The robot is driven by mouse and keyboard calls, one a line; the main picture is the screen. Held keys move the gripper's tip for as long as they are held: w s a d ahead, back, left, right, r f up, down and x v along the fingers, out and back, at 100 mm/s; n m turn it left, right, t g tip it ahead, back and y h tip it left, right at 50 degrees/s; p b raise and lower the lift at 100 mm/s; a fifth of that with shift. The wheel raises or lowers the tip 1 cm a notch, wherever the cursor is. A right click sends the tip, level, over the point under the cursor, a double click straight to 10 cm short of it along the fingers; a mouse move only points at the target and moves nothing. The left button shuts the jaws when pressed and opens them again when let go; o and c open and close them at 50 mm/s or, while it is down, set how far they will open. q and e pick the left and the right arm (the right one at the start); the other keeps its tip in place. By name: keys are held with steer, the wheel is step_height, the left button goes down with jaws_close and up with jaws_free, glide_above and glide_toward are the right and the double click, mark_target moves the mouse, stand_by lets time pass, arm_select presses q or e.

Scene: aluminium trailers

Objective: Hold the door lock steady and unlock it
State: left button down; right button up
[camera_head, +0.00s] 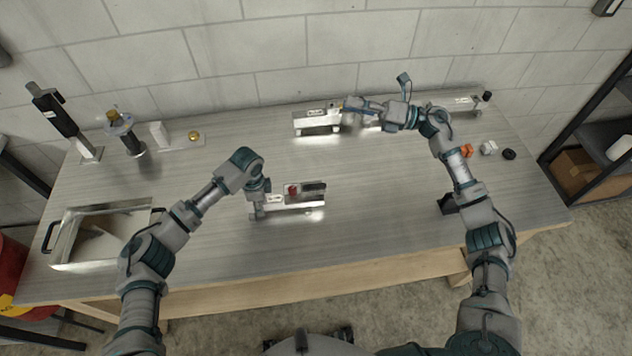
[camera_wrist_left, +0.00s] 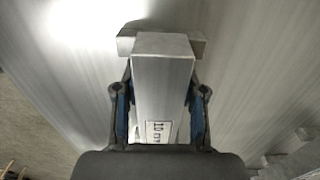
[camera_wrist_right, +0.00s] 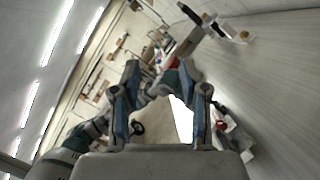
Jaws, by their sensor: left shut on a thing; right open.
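The door lock (camera_head: 292,203) is a silver metal bar on feet, standing on the table in front of me, with a red part and a dark part on its top. My left gripper (camera_head: 257,210) points down at its left end. In the left wrist view, that gripper's fingers (camera_wrist_left: 160,102) are shut on the sides of a metal block (camera_wrist_left: 162,72) with a small printed label. My right gripper (camera_head: 352,106) is raised near a second silver fixture (camera_head: 318,120) at the back and points left. In the right wrist view its fingers (camera_wrist_right: 162,92) are apart, with nothing held between them.
A metal tray (camera_head: 100,212) with dark handles lies at the left. A dark upright device (camera_head: 56,115) and a gold-topped post (camera_head: 125,132) stand at the back left. Small orange (camera_head: 466,150) and black (camera_head: 509,154) parts lie at the right. The table's middle is mostly clear.

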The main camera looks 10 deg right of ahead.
steer(key=s+a+f+n+g+h, duration=0.5)
steer(key=a+f+n+h, duration=0.1)
steer(key=a+n, duration=0.25)
steer(key=n+h, duration=0.5)
steer(key=h, duration=0.3)
glide_toward(314, 185)
steer(key=shift+g, duration=0.3)
steer(key=x, duration=0.9)
steer(key=shift+w, duration=0.3)
jaws_close()
